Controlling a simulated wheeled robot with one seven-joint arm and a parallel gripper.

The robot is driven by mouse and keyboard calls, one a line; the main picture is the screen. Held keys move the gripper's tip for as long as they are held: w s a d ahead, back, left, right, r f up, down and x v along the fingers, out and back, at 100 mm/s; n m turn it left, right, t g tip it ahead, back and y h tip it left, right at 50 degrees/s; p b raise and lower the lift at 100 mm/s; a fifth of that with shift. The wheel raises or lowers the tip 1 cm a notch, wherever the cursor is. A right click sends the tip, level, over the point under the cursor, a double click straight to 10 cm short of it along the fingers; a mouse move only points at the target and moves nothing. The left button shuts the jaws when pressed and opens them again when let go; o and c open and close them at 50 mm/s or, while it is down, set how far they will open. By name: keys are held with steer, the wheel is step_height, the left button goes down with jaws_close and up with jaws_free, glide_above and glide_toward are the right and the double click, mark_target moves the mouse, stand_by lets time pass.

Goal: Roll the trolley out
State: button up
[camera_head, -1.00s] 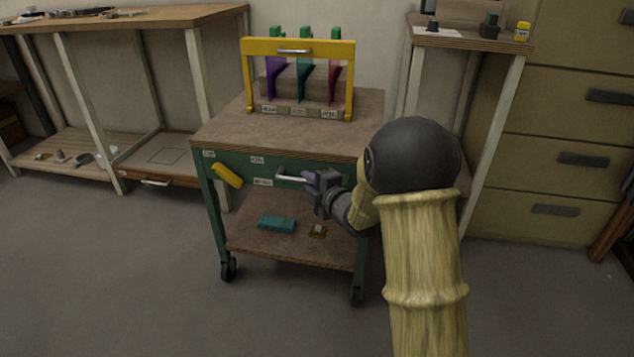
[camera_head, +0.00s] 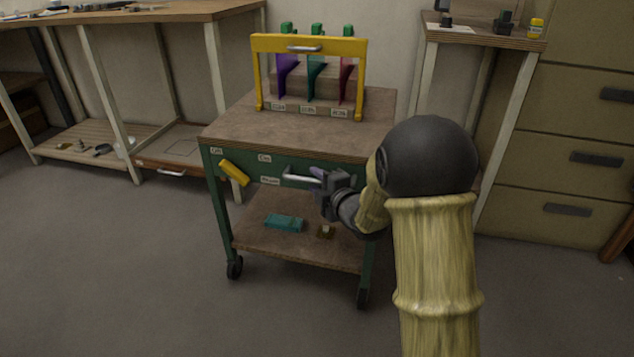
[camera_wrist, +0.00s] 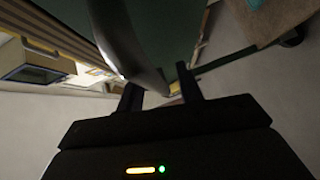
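The trolley (camera_head: 300,133) has a green frame, a brown wooden top, a lower shelf and dark castors. It stands in front of the wall in the head view. A metal bar handle (camera_head: 301,178) is on its front. My gripper (camera_head: 322,184) is at the right part of this handle. My wrist and arm hide the trolley's right front.
A yellow rack (camera_head: 262,85) with coloured tools stands on the trolley. The lower shelf holds a teal block (camera_head: 284,223). A bench (camera_head: 150,14) is behind left, a narrow stand (camera_head: 487,37) and drawer cabinet (camera_head: 570,185) right. Floor (camera_head: 130,280) in front is clear.

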steer(key=shift+s+r, duration=0.1)
steer(key=shift+s+d+r, duration=0.1)
steer(key=shift+s+d, duration=0.05)
steer(key=shift+s, duration=0.1)
steer(key=p+v, duration=0.2)
steer(key=v, duration=1.2)
steer(key=shift+f, duration=0.3)
steer(key=shift+s+d+b, duration=0.15)
steer(key=shift+s+b, duration=0.05)
steer(key=shift+b, duration=0.5)
steer(key=b+v, duration=0.2)
steer(key=b, duration=0.3)
steer(key=shift+r, duration=0.2)
